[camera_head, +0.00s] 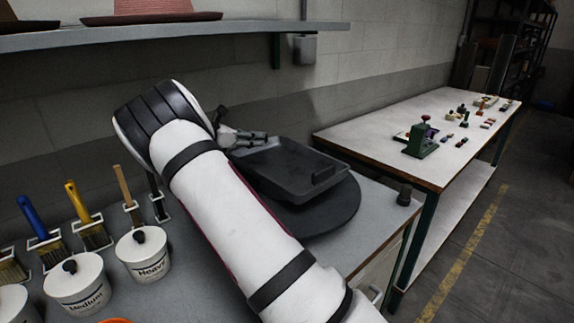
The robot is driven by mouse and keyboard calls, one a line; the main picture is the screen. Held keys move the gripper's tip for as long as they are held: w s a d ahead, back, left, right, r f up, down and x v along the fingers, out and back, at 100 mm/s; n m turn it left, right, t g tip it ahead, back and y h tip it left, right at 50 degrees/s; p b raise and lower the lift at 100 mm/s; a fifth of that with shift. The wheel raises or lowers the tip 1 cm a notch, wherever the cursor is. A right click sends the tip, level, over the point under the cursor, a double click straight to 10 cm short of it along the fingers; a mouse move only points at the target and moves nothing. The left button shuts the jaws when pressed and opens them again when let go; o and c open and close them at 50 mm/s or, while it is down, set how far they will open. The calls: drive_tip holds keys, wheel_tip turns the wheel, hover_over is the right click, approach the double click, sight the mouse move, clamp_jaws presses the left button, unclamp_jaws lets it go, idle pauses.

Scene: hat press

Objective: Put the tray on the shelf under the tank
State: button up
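A dark rectangular tray (285,168) with raised walls and a handle on its right end lies over a round dark disc (335,213) on the grey bench. My gripper (262,138) is at the tray's far left corner, partly hidden behind my white arm. Its fingers point right, close to the tray's rim. I cannot tell whether they touch the rim or grip it. My arm hides part of the tray's left side. I cannot make out a tank or a shelf under one.
Lidded pots (143,254) and brushes (88,230) stand at the bench's left. A wall shelf (180,34) with hats hangs above. A small dark cylinder (404,195) stands near the bench's right edge. A second table (400,133) with small tools is at right, beside open floor.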

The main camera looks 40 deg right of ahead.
drive_tip(key=shift+d+f, duration=0.25)
drive_tip(key=shift+d, duration=0.2)
clamp_jaws()
drive_tip(key=shift+r, duration=0.1)
